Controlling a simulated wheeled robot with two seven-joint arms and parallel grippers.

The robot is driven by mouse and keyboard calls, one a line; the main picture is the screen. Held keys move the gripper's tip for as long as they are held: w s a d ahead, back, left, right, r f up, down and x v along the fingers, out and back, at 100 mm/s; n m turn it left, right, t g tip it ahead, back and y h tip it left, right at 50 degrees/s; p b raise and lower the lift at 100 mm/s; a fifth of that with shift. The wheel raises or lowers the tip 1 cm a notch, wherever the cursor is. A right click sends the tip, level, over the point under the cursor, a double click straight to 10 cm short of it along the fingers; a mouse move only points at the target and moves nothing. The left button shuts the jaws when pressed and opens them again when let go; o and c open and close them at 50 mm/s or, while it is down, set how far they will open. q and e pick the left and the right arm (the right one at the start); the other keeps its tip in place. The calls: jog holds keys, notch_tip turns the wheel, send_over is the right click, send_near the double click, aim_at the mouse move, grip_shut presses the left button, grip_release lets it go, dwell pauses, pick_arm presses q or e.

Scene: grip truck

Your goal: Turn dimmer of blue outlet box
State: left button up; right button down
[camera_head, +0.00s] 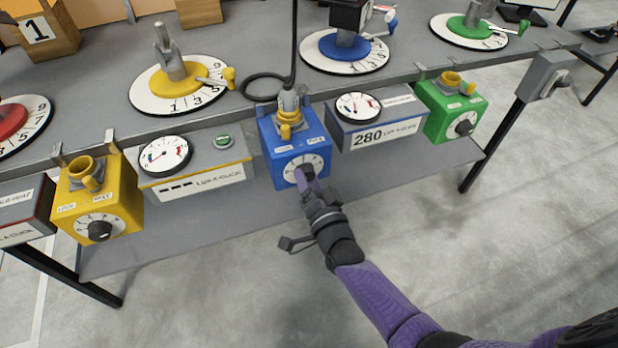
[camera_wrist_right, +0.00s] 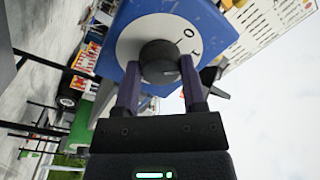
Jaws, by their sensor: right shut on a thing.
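The blue outlet box (camera_head: 285,150) hangs at the front edge of the table, in the middle of the head view. Its white numbered dial (camera_head: 315,162) faces me and is partly hidden by my right gripper (camera_head: 304,176). In the right wrist view the black dimmer knob (camera_wrist_right: 160,62) sits on the dial of the blue box (camera_wrist_right: 205,20). The two fingers of my right gripper (camera_wrist_right: 161,92) lie on either side of the knob and are shut on it. My left gripper is not in view.
A yellow outlet box (camera_head: 125,190) hangs at the left and a green one (camera_head: 440,118) at the right. Meter boxes (camera_head: 190,165) stand close on both sides of the blue box. A cable (camera_head: 293,60) rises from its top. The floor (camera_head: 500,250) in front is clear.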

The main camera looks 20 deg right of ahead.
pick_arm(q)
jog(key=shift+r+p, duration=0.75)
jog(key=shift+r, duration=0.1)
pick_arm(e)
jog(key=n, duration=0.7)
jog(key=shift+n, duration=0.3)
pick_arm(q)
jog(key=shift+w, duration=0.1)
pick_arm(e)
jog(key=shift+d, duration=0.1)
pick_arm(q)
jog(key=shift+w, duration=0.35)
pick_arm(e)
jog(key=shift+f, duration=0.1)
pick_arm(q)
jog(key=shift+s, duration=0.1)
pick_arm(e)
jog(key=shift+c, duration=0.7)
grip_release()
